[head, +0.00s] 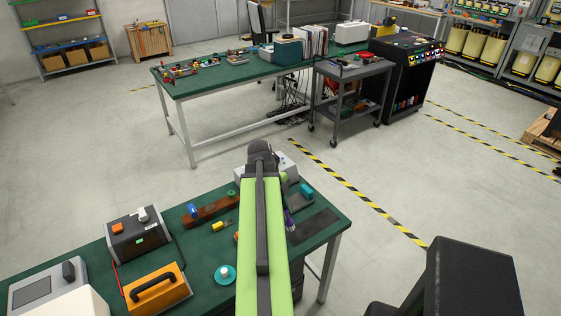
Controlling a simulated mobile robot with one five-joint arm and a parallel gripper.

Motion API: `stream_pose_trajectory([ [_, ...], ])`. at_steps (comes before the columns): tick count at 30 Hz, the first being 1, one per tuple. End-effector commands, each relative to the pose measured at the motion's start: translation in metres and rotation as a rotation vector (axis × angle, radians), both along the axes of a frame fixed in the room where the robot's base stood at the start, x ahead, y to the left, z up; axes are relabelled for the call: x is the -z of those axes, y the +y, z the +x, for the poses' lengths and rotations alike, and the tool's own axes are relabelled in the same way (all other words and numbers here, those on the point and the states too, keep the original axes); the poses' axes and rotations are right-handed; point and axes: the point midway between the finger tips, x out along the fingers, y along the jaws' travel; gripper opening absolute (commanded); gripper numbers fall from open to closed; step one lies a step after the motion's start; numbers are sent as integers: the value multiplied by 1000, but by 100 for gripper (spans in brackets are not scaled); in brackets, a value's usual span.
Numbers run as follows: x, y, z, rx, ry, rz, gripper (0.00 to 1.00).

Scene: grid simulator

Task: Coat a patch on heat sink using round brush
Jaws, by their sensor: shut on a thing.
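My lime-green arm reaches out over the near green-topped workbench (65,262), up to a dark rounded joint. My gripper is hidden behind the arm, so I cannot see its fingers or what they hold. A slim purple item (290,220) shows just right of the arm, close to a flat dark rectangle (314,226) on the bench. It may be the round brush, but it is too small and partly covered to tell. I cannot make out the heat sink for certain; part of the bench top is hidden by my arm.
A teal block (306,192) is right. Open floor separates the far bench (210,84).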

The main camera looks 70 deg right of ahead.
Motion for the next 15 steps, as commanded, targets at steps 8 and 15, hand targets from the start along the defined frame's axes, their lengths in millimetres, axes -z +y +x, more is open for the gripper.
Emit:
stream_pose_trajectory([
  [8,-10,-35,7,25,1,-5,0],
  [15,-38,-135,46,72,1,-22,0],
])
